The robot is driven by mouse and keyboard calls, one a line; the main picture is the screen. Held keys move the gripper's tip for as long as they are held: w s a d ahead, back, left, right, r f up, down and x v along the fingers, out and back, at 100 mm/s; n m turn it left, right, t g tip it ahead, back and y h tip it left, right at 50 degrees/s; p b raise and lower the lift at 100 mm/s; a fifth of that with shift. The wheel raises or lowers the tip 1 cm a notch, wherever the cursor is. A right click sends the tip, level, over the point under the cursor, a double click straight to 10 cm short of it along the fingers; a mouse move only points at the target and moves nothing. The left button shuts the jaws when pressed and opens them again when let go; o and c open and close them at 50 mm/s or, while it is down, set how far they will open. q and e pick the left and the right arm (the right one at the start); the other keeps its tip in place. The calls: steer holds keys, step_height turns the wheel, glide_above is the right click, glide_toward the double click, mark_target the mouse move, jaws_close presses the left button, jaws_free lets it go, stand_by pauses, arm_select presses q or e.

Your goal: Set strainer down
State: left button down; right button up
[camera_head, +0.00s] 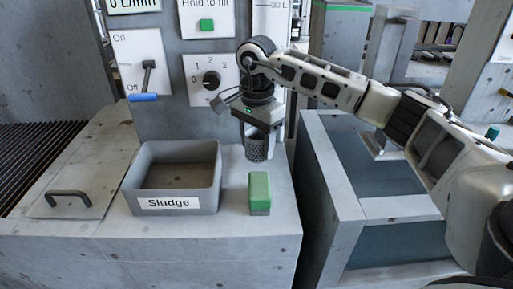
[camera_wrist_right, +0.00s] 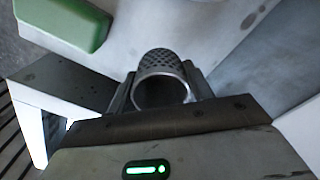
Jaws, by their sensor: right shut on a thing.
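The strainer (camera_head: 257,147) is a small grey perforated metal cup, seen in the head view above the back right of the concrete counter. My right gripper (camera_head: 260,127) is shut on it, pointing down from above. In the right wrist view the strainer (camera_wrist_right: 163,80) sits between the two fingers of my right gripper (camera_wrist_right: 162,92), its round opening facing the camera. I cannot tell whether its bottom touches the counter. My left gripper is in neither view.
A green block (camera_head: 260,190) with a grey base stands on the counter (camera_head: 225,235) in front of the strainer. A grey bin labelled Sludge (camera_head: 170,203) stands to the left, beside a lid with a handle (camera_head: 68,198).

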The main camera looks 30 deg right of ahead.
step_height(320, 180, down, 2)
steer(key=shift+a, duration=0.1)
steer(key=shift+f, duration=0.2)
steer(key=o, duration=1)
